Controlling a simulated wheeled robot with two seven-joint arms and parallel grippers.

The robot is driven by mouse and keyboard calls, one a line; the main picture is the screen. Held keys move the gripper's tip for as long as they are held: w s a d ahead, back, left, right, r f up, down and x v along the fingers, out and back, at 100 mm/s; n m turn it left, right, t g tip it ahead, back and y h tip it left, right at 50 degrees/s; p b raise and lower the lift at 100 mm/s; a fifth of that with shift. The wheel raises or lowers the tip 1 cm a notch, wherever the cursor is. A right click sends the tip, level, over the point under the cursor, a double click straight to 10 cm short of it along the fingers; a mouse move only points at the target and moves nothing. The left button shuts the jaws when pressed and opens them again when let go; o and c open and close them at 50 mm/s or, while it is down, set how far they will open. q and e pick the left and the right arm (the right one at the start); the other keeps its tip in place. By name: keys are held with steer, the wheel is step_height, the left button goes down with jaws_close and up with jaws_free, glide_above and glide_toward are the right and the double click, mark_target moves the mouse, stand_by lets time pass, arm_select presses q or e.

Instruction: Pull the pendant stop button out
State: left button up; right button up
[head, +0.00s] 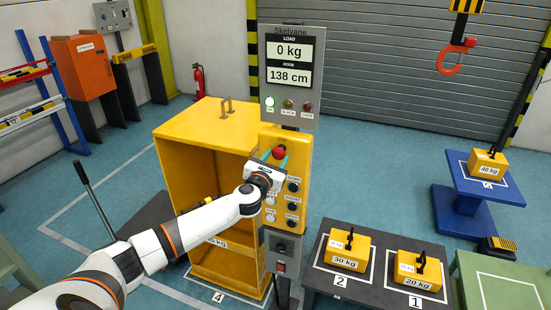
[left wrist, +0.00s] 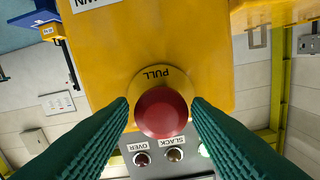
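The pendant stop button is a red mushroom knob (left wrist: 161,112) on a yellow collar marked PULL, seen close up in the left wrist view. In the head view the red button (head: 279,152) sits at the top of the yellow pendant (head: 297,168). My left gripper (head: 268,157) is at the button, with its green fingers on either side of it. In the left wrist view the left fingertips (left wrist: 160,104) are apart and flank the knob's edges. I cannot tell whether they touch it. My right gripper is not in view.
A display panel (head: 292,42) above the pendant reads 0 kg and 138 cm. A yellow cabinet (head: 190,125) stands just left of the pendant. Yellow weights (head: 346,250) sit on a dark table at the right. A red hook (head: 455,58) hangs at upper right.

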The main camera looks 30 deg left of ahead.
arm_select(q)
steer(key=shift+o, duration=1.2)
steer(key=shift+s+r, duration=0.1)
steer(key=shift+s, duration=0.1)
steer(key=shift+s, duration=0.35)
steer(key=b+v, duration=0.3)
steer(key=v, duration=0.8)
steer(key=shift+d, duration=0.2)
